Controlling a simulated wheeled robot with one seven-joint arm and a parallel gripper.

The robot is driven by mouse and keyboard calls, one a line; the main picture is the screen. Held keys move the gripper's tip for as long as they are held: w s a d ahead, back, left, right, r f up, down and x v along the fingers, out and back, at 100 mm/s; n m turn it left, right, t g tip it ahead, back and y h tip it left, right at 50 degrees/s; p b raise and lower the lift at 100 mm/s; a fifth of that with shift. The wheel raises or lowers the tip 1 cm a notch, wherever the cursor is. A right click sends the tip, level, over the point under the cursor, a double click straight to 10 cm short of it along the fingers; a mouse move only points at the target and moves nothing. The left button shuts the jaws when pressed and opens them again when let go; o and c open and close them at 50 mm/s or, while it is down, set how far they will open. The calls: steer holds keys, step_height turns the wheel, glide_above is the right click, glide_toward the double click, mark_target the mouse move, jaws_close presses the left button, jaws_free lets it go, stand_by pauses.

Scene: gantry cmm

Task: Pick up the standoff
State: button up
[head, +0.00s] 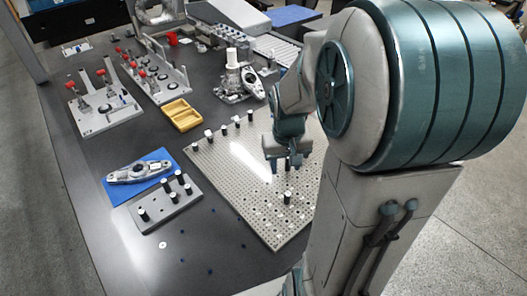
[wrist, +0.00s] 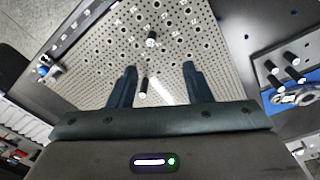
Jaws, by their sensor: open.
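Several small dark standoffs with pale tops stand upright on the perforated plate (head: 225,165). One standoff (head: 287,197) stands near the plate's front. In the wrist view, one standoff (wrist: 144,86) shows between my fingers, nearer the left one, and another (wrist: 151,38) stands farther out. More stand along the plate's back left edge, such as this standoff (head: 223,129). My gripper (head: 286,168) is over the plate, pointing down; in the wrist view my gripper (wrist: 160,66) is open with nothing held. Its exact height above the plate is hard to tell.
A grey block (head: 165,212) with several black pegs and a metal part on a blue mat (head: 118,190) lie left of the plate. A yellow tray (head: 182,115), clamp fixtures (head: 98,115) and a white-topped device (head: 232,78) stand behind. The dark table front is mostly clear.

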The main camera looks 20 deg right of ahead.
steer(key=b, duration=0.1)
glide_above(288, 194)
steer(key=s, duration=0.1)
step_height(288, 194, down, 7)
steer(key=shift+m+g+y, duration=0.3)
steer(key=shift+m+g, duration=0.1)
steer(key=f, duration=0.8)
steer(key=shift+d+b, duration=0.25)
steer(key=shift+b, duration=0.05)
steer(key=shift+w+a+f, duration=0.1)
steer(key=shift+w+f, duration=0.1)
steer(key=shift+f, duration=0.55)
steer(key=shift+w+a+f, duration=0.1)
steer(key=shift+w+f, duration=0.05)
steer(key=shift+f, duration=0.65)
steer(key=shift+w+a+f, duration=0.1)
steer(key=shift+w+f, duration=0.1)
steer(key=shift+f, duration=1.05)
jaws_close()
